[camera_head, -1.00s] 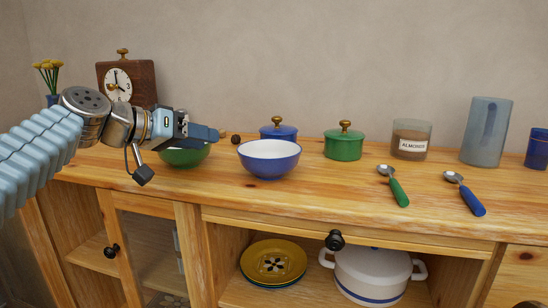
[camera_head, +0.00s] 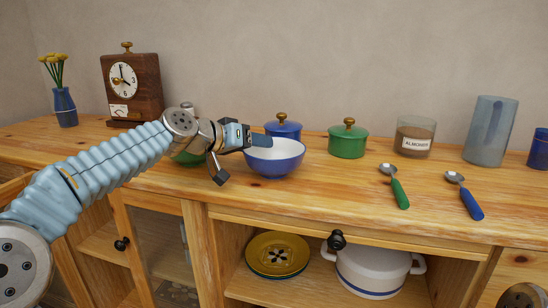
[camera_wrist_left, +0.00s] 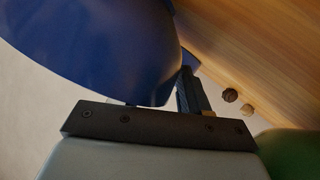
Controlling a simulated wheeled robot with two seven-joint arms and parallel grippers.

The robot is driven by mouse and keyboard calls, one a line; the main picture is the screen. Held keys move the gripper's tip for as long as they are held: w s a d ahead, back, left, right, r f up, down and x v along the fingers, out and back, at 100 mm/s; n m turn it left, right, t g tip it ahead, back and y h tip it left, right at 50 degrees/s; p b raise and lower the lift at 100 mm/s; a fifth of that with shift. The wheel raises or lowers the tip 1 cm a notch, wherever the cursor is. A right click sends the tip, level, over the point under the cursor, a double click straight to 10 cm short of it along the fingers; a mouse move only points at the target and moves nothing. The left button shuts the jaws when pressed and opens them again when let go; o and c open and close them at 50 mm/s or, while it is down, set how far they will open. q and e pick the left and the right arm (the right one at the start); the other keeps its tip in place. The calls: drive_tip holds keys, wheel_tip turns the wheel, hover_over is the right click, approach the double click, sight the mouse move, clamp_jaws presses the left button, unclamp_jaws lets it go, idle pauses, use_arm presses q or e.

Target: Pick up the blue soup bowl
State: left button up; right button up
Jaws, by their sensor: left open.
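The blue soup bowl (camera_head: 272,168), white inside, stands upright on the wooden cabinet top. My left gripper (camera_head: 260,140) is open at the bowl's left back rim, with a dark fingertip over the rim in the head view. In the left wrist view the bowl's blue outer wall (camera_wrist_left: 95,45) fills the upper left, and one dark finger (camera_wrist_left: 190,92) is close beside it. The other finger is not clearly seen, and I cannot tell whether either touches the bowl. My right gripper is not in view.
A blue lidded pot (camera_head: 284,127) stands right behind the bowl, and a green lidded pot (camera_head: 348,142) stands to its right. A green bowl (camera_head: 188,158) is partly hidden behind my left arm. Two spoons (camera_head: 398,190) (camera_head: 466,198) lie farther right.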

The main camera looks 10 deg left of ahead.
use_arm(q)
clamp_jaws()
idle(0.4)
